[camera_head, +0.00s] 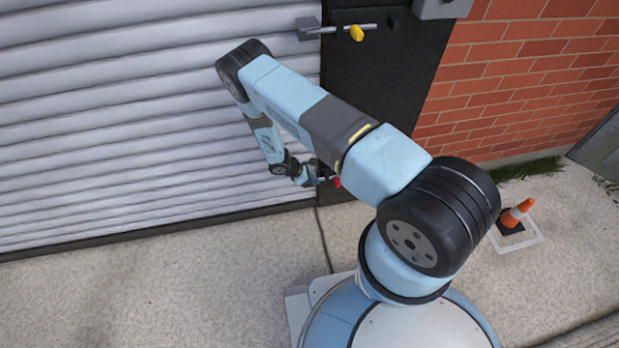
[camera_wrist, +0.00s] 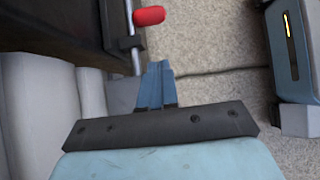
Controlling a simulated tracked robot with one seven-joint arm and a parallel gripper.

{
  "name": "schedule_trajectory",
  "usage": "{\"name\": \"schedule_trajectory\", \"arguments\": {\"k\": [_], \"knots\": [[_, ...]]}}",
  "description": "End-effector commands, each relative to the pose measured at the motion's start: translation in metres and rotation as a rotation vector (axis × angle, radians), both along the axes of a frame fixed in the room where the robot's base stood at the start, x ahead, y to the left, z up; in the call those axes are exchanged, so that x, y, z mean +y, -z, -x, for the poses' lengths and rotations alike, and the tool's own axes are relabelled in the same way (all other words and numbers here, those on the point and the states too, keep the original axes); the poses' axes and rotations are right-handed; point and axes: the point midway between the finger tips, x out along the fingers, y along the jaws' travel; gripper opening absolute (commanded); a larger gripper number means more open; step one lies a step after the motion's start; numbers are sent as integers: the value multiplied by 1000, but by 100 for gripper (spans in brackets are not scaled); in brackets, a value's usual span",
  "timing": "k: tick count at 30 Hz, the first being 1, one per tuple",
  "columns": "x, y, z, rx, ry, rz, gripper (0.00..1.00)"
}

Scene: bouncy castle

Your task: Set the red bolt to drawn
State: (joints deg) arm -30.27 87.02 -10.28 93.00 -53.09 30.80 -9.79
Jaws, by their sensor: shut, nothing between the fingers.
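The red bolt's knob (camera_head: 337,183) shows low on the dark panel beside the shutter, partly hidden by my arm. In the wrist view the red knob (camera_wrist: 149,16) sticks out sideways from a thin metal rod (camera_wrist: 135,62), which passes a dark bracket (camera_wrist: 124,42). The rod runs towards a grey block (camera_wrist: 122,95); I cannot tell whether its end is inside. My gripper (camera_wrist: 158,68) is shut and empty, its fingertips beside the rod and apart from the knob. In the head view my gripper (camera_head: 316,179) is just left of the knob.
A second bolt with a yellow knob (camera_head: 357,33) sits higher on the dark panel (camera_head: 370,80). A ribbed grey shutter (camera_head: 110,120) is left, a brick wall (camera_head: 520,75) right. The concrete floor (camera_head: 170,290) at front left is clear.

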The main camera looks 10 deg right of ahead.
Motion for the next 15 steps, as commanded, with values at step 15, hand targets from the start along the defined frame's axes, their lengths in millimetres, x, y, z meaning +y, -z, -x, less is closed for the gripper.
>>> {"name": "schedule_trajectory", "arguments": {"k": [15], "knots": [[-60, 44, -1, 0, 0, -1, 0]]}}
